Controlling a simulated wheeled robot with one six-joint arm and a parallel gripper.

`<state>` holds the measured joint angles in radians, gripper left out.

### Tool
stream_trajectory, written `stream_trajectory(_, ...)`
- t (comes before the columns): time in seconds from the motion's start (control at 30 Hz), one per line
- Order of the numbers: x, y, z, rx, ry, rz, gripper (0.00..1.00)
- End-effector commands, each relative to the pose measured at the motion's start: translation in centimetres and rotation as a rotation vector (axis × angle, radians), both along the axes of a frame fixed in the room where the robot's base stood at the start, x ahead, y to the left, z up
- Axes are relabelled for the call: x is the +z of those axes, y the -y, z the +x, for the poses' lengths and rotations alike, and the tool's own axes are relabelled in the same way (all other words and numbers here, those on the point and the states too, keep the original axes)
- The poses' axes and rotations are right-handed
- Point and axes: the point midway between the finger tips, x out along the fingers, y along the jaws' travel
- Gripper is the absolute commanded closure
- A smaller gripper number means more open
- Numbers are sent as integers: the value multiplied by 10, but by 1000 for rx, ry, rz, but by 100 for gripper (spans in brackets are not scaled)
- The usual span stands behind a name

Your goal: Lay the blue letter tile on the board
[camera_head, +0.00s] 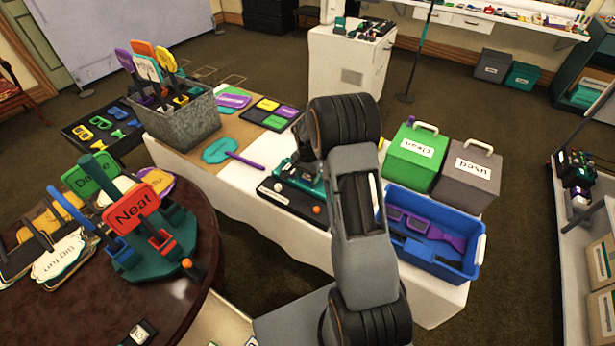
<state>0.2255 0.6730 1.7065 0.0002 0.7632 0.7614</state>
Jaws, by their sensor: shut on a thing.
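My arm rises through the middle of the view. Its end is hidden behind my own dark wrist joint, so I cannot make out the fingers or what is between them. I cannot pick out a blue letter tile anywhere. A dark square board (268,125) with yellow, purple and green squares lies on the brown mat on the long white table; I cannot tell if it is the task's board. A small dark tile (138,333) with a pale marking lies at the round table's front edge.
A sign stand (150,262) occupies the round table (188,301).

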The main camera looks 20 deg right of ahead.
Motion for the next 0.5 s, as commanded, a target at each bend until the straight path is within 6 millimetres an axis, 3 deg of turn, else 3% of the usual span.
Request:
stream_trajectory(0.43,-11,0,0,0,1,0,76)
stream_trajectory(0.47,-11,0,0,0,1,0,49)
stream_trajectory(0.5,-10,0,0,0,1,0,45)
